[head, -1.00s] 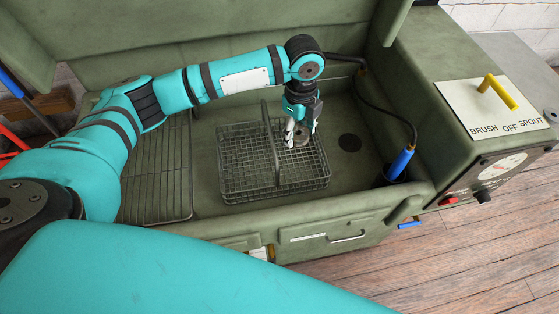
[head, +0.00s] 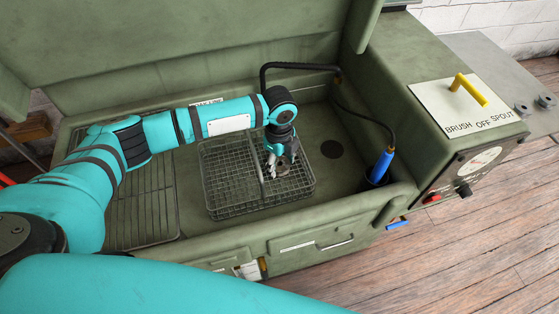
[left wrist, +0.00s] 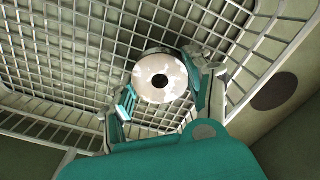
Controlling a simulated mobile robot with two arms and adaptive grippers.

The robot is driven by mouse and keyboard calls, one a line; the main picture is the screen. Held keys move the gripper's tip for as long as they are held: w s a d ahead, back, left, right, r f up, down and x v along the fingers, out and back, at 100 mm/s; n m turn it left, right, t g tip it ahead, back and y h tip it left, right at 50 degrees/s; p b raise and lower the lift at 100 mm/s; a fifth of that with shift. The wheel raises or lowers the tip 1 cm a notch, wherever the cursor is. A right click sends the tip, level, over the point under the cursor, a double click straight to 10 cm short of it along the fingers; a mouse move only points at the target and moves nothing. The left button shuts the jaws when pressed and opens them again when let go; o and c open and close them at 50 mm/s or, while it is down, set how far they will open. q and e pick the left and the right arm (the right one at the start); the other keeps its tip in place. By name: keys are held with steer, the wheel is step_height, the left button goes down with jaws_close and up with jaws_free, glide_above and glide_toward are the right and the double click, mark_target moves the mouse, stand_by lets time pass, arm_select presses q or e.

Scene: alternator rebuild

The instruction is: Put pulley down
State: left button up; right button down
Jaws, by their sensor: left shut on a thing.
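The pulley (left wrist: 147,73) is a round pale metal disc with a dark centre hole in the left wrist view. My left gripper (head: 277,171) is shut on it, one finger on either side. In the head view the pulley (head: 284,171) is small and partly hidden by the fingers. They are low inside the right-hand compartment of the wire basket (head: 228,207). The mesh floor lies just beneath the pulley; I cannot tell whether they touch. My right gripper is not in view.
The basket stands in a green wash basin (head: 335,187) with a dark round drain (head: 331,149). A wire rack (head: 148,217) lies at left. A blue-handled brush (head: 381,166) with a black hose stands at right. The basket's left compartment looks empty.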

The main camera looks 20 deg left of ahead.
arm_select(q)
steer(key=o, duration=1.3)
step_height(320, 180, up, 12)
steer(key=shift+r, duration=0.15)
